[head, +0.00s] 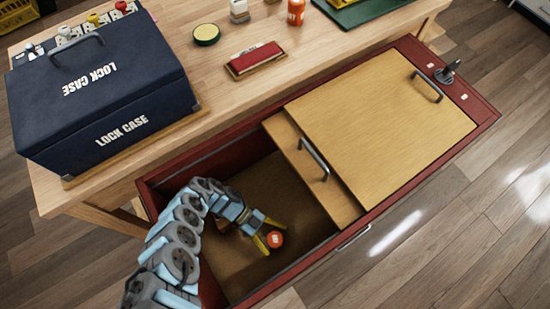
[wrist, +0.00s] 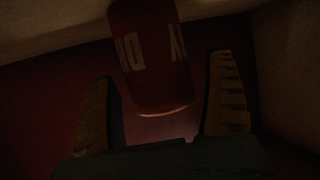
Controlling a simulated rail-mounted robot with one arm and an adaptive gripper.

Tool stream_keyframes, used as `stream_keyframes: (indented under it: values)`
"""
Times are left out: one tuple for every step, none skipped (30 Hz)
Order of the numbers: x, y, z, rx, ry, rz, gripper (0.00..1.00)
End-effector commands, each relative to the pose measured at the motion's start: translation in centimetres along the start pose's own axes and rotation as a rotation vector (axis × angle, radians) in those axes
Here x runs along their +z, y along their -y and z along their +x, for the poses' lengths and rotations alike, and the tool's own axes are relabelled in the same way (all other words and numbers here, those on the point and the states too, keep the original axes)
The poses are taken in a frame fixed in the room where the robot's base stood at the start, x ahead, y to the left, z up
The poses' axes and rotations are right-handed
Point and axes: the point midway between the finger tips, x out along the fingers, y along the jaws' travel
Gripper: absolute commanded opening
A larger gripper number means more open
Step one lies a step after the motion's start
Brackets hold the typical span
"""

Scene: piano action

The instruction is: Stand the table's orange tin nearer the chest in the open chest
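One orange tin (head: 276,239) is inside the open chest (head: 325,235), low over or on its floor; it appears upright, but I cannot tell if its base touches. In the wrist view the tin (wrist: 150,60) shows dark red with white lettering, between my two fingers with gaps on both sides. My gripper (head: 270,234) reaches down into the chest with its yellow fingers apart around the tin. A second orange tin (head: 296,12) stands on the table (head: 180,22) near its far edge.
The chest's sliding lid panels (head: 375,105) cover its right part; a narrower panel with a handle (head: 314,160) borders the opening. Chest floor left of the tin is clear.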

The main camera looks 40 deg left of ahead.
Motion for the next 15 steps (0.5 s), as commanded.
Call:
stream_keyframes:
  values:
    - [0.0, 0.0, 0.0, 0.0, 0.0, 0.0, 0.86]
    - [0.0, 0.0, -0.01, 0.0, 0.0, 0.0, 0.86]
    - [0.0, 0.0, -0.01, 0.0, 0.0, 0.0, 0.86]
    - [0.0, 0.0, -0.01, 0.0, 0.0, 0.0, 0.86]
    - [0.0, 0.0, -0.02, 0.0, 0.0, 0.0, 0.86]
    - [-0.03, 0.0, -0.02, 0.0, 0.0, 0.0, 0.86]
    - [-0.06, -0.01, -0.03, 0.0, 0.0, 0.0, 0.86]
    - [-0.11, -0.01, -0.06, 0.0, 0.0, 0.0, 0.86]
    - [-0.18, -0.02, -0.11, -0.001, 0.0, 0.0, 0.86]
    - [-0.27, -0.04, -0.14, 0.0, 0.0, 0.0, 0.86]
    - [-0.22, 0.0, -0.24, -0.001, 0.0, 0.0, 0.86]
    - [-0.2, 0.03, -0.4, -0.001, 0.001, 0.0, 0.86]
    - [-0.21, 0.04, -0.54, -0.001, 0.001, 0.0, 0.86]
    - [-0.21, 0.05, -0.7, -0.001, 0.001, 0.0, 0.86]
    - [-0.21, 0.05, -0.95, -0.001, 0.002, 0.0, 0.86]
